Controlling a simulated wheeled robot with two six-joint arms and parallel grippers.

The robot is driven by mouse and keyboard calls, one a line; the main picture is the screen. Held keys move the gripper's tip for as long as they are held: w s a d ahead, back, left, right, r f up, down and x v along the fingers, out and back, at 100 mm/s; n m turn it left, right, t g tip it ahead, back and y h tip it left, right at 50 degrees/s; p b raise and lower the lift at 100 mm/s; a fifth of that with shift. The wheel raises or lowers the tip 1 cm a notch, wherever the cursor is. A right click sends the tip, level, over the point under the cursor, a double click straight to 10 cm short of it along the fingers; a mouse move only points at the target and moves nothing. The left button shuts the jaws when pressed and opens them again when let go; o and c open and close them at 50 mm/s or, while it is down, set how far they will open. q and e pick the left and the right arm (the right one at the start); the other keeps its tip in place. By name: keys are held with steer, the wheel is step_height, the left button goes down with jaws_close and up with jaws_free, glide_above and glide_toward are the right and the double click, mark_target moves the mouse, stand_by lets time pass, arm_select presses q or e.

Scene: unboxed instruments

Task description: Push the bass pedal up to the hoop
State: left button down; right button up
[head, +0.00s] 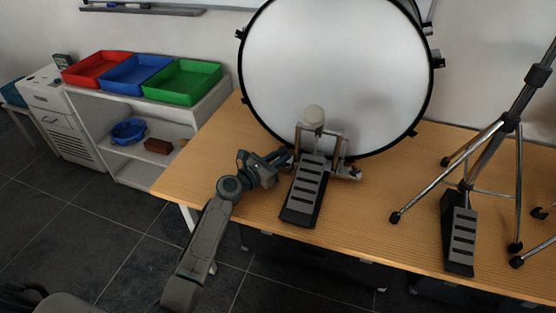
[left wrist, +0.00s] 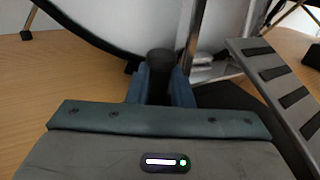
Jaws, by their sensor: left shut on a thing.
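The bass pedal (head: 305,190) stands on the wooden table in front of the bass drum (head: 345,60), its grey slotted footboard pointing toward me. Its pale round beater (head: 315,115) stands upright before the white drum head. The drum's black hoop (head: 241,78) curves down behind the pedal frame; I cannot tell whether they touch. My left gripper (head: 287,158) is at the pedal's left side by the frame. In the left wrist view its fingers (left wrist: 161,85) are shut on a short dark post (left wrist: 160,60) beside the footboard (left wrist: 275,80). My right gripper is out of view.
A second pedal (head: 460,235) and a chrome tripod stand (head: 485,150) occupy the table's right. Red, blue and green trays (head: 182,82) sit on a shelf unit at left. The table (head: 375,215) is clear between the pedals and has a front edge near them.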

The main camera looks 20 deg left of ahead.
arm_select(q)
steer(key=c, duration=1.4)
jaws_free()
steer(key=shift+w+a+r, duration=0.1)
steer(key=shift+w+r, duration=0.15)
steer(key=shift+r, duration=0.4)
steer(key=shift+c, duration=0.2)
steer(key=shift+o, duration=1.3)
steer(key=shift+f, duration=0.2)
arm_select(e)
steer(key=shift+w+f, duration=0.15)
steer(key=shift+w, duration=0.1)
arm_select(q)
steer(key=shift+f, duration=0.1)
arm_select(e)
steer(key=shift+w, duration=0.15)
arm_select(q)
steer(key=shift+s, duration=0.25)
steer(key=v, duration=0.9)
steer(key=shift+s+a, duration=0.15)
steer(key=shift+s, duration=0.15)
steer(key=shift+s+a, duration=0.15)
steer(key=shift+s, duration=0.15)
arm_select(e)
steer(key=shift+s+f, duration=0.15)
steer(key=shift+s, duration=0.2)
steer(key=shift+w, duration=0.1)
